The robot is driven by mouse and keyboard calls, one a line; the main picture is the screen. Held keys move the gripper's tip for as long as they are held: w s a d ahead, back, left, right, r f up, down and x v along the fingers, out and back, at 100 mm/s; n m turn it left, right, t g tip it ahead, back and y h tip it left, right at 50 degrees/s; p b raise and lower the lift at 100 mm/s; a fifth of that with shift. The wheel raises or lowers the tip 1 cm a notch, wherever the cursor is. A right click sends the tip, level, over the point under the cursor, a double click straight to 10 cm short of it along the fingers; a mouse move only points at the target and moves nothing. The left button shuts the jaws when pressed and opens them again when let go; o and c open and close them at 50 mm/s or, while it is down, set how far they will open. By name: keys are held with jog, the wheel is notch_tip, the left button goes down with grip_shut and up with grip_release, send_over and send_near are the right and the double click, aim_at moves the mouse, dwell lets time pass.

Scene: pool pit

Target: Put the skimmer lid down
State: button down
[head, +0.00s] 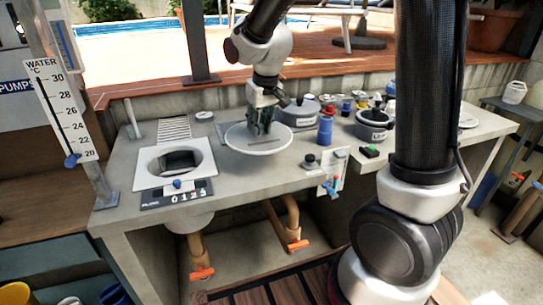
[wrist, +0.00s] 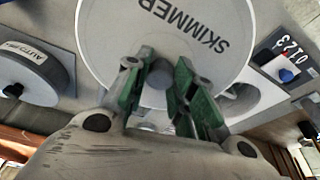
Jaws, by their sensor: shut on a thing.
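The skimmer lid (head: 277,147) is a flat white disc, and the wrist view shows SKIMMER printed on it (wrist: 205,22). My gripper (head: 259,128) is shut on the lid's round grey knob (wrist: 159,78), with its green fingers (wrist: 158,88) on both sides. The lid looks about level, over the counter (head: 222,190) just right of the open skimmer well (head: 180,160). I cannot tell whether its underside touches the counter. The well is a round dark opening in a white square plate. The wrist view shows part of its white rim (wrist: 245,105) beyond the lid's edge.
A 0-to-3 slider panel (head: 177,194) is in front of the well. Right of the lid stand a blue and red bottle (head: 326,125), grey round pots (head: 373,124) and small knobs. A vent grille (head: 174,128) lies behind the well. A thermometer board (head: 62,110) stands left.

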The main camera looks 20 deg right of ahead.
aim_at(264, 139)
notch_tip(264, 139, down, 8)
dwell(0.4)
jog(key=shift+f, duration=0.15)
jog(key=c, duration=1.2)
grip_release()
jog(key=v, duration=1.1)
jog(key=shift+w+r, duration=0.1)
jog(key=shift+r, duration=0.2)
jog(key=shift+s+d+r, duration=0.1)
jog(key=shift+s+r, duration=0.15)
jog(key=shift+r, duration=0.25)
jog(key=s+d+r, duration=0.2)
jog(key=s+d, duration=0.2)
jog(key=s, duration=0.3)
jog(key=s+d+r+m, duration=0.1)
jog(key=s+d+r, duration=0.1)
jog(key=s+d, duration=0.3)
jog(key=s+d+r+m+t, duration=0.1)
jog(key=s+d, duration=0.4)
jog(key=s, duration=0.6)
jog(key=shift+r+h, duration=0.3)
jog(key=shift+r, duration=0.45)
